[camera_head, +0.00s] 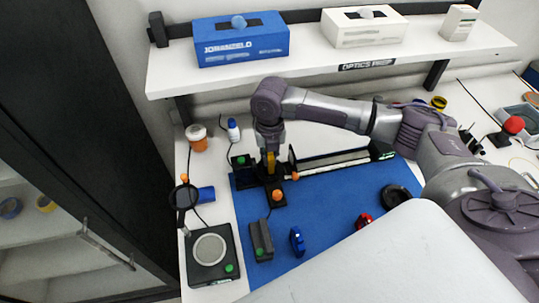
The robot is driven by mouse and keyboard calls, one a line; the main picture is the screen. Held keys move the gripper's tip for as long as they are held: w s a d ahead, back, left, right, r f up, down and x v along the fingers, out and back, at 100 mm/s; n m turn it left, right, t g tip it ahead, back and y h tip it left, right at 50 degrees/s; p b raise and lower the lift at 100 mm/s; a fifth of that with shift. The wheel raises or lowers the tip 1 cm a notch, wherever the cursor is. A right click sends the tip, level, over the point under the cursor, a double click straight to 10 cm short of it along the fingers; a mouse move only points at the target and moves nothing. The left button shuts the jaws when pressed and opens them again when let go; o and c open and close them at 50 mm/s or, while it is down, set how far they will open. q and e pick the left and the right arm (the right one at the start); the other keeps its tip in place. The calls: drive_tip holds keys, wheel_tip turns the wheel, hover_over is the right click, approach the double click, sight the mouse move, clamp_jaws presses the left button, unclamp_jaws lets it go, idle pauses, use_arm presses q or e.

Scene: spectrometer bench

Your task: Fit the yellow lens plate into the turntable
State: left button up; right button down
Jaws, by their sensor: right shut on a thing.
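The yellow lens plate (271,163) is a thin upright piece, partly hidden by my right gripper (269,150). The gripper points down and is shut on it. The plate is directly over a low black stand (262,180), apparently the turntable, at the left back of the blue mat. I cannot tell whether the plate's lower edge touches the stand or sits in it. My left gripper is not in view.
A black rail (335,160) runs right of the stand. A blue piece (297,242), a red piece (364,221) and a black ring (396,195) lie on the blue mat (330,205). A shelf (300,70) with boxes overhangs the back.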

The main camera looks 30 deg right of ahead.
drive_tip(key=shift+f, duration=0.7)
drive_tip(key=shift+f+b, duration=0.1)
drive_tip(key=shift+b, duration=0.2)
drive_tip(key=c, duration=1.2)
unclamp_jaws()
drive_tip(key=shift+o, duration=0.2)
wheel_tip(320, 180, up, 8)
drive_tip(key=shift+f, duration=0.25)
